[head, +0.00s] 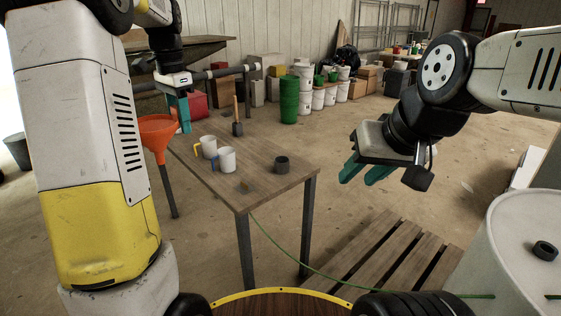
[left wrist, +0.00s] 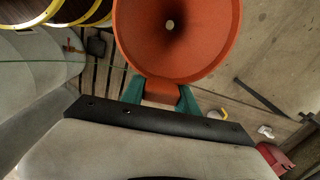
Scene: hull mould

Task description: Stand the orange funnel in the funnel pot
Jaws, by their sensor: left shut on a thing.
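The orange funnel (head: 157,128) hangs mouth up beside the table's left edge in the head view. My left gripper (head: 180,112) is shut on its rim tab, and the left wrist view shows the teal fingers around that tab, with the funnel's wide mouth (left wrist: 178,45) facing the camera. A short dark round pot (head: 282,165), open at the top, stands on the table's right part; it looks like the funnel pot. The funnel is apart from it, to its left. My right gripper (head: 364,176) is open and empty, right of the table.
The wooden table (head: 255,190) also bears two white mugs (head: 227,160), (head: 208,148) and a dark block with a wooden handle (head: 237,128). A pallet (head: 385,260) lies on the floor to the right. A white drum (head: 515,265) stands at the right. Table space around the pot is clear.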

